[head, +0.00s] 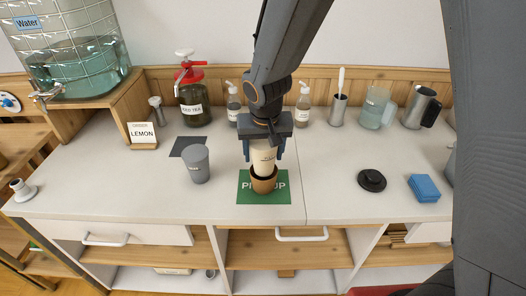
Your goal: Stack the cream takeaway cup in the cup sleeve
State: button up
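The cream takeaway cup (263,160) stands upright with its lower part inside the brown cup sleeve (264,185). The sleeve rests on the green pick-up mat (246,197). My gripper (263,154) points down over the cup, with one blue finger on each side of its upper part. The cup's rim is hidden behind the gripper body. Whether the fingers press on the cup is too small to tell.
A grey cup (196,165) stands left of the mat near a dark square (188,146). A black lid (372,180) and a blue sponge (424,188) lie to the right. Bottles, a glass jug (375,108) and a metal pitcher (421,107) line the back.

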jog(key=shift+f+b, duration=0.4)
jog(key=shift+f, duration=0.25)
jog(key=o, duration=1)
jog(key=shift+r, duration=0.1)
jog(key=shift+r, duration=0.35)
jog(key=b+v, duration=0.2)
jog(key=v, duration=1)
jog(key=shift+d+r, duration=0.1)
jog(key=shift+r, duration=0.1)
